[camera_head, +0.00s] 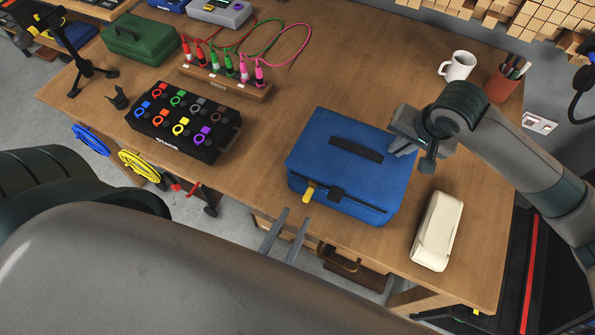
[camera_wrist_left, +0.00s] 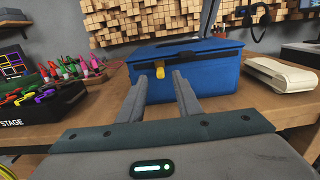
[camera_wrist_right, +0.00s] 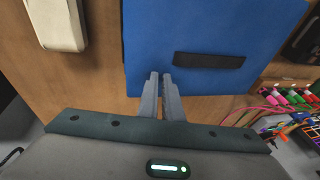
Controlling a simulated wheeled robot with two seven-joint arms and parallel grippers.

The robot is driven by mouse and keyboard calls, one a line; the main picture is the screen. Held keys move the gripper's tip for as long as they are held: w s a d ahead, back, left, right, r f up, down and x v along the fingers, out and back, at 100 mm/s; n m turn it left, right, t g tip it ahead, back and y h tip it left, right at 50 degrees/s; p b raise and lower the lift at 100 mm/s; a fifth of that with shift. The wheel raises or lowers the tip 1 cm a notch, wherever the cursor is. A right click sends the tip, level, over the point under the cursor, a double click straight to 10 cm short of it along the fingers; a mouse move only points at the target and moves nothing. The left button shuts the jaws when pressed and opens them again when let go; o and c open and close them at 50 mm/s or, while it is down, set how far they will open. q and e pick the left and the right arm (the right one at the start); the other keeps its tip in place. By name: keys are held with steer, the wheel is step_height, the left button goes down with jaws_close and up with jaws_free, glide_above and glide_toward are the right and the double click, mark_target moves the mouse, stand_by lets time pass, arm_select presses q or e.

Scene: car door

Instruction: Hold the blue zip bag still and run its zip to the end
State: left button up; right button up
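The blue zip bag (camera_head: 330,140) stands on the wooden table with a black handle strip on its lid. Its yellow zip pull (camera_head: 308,193) is at the left end of the front side; it also shows in the left wrist view (camera_wrist_left: 160,71). My left gripper (camera_head: 284,226) is open and empty, in front of the bag, its fingers pointing toward the pull. My right gripper (camera_head: 402,148) is at the bag's right edge, fingers nearly together there. In the right wrist view its fingertips (camera_wrist_right: 160,78) overlap the bag's edge; what lies between them is mostly hidden.
A cream case (camera_head: 437,230) lies right of the bag. A black box with coloured rings (camera_head: 183,122) and a cable rack (camera_head: 225,80) stand to the left. A white mug (camera_head: 457,66) and a pen cup (camera_head: 503,82) are behind my right arm.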

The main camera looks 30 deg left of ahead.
mark_target(305, 202)
arm_select(q)
steer(key=shift+s+f, duration=0.15)
steer(key=shift+s, duration=1.15)
steer(key=shift+s+d+f, duration=0.1)
steer(key=shift+s+f, duration=0.1)
steer(key=shift+s, duration=1.65)
steer(key=w, duration=1.2)
steer(key=shift+r, duration=0.1)
jaws_close()
